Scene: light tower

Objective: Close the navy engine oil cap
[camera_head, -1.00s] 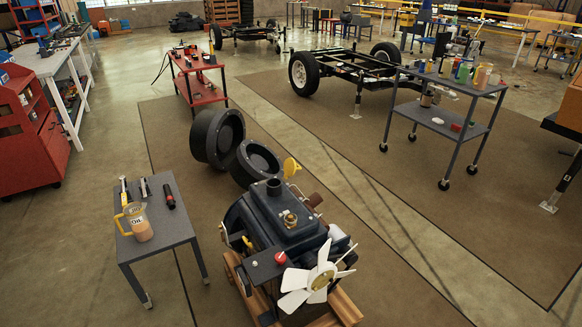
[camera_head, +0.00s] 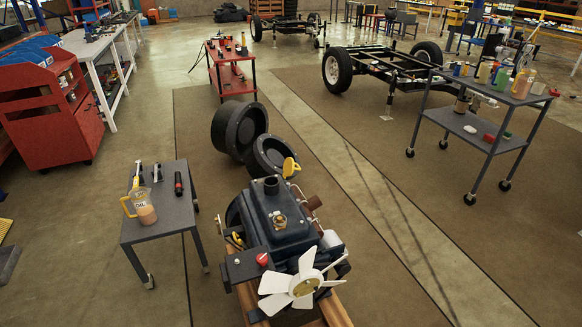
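The dark navy engine (camera_head: 292,232) stands on a wooden stand at the lower middle of the head view. A dark upright cylinder (camera_head: 271,185) rises at the back of its top. A brass-coloured fitting (camera_head: 279,221) sits on the middle of the top. A red knob or cap (camera_head: 262,259) is at the front left. A white fan (camera_head: 303,283) faces me. Neither of my grippers is in view.
A small grey table (camera_head: 178,212) with a jug of oil (camera_head: 140,206) and tools stands left of the engine. Two black round drums (camera_head: 236,128) lie behind it. A grey cart (camera_head: 478,132) stands at the right. Open floor lies between engine and cart.

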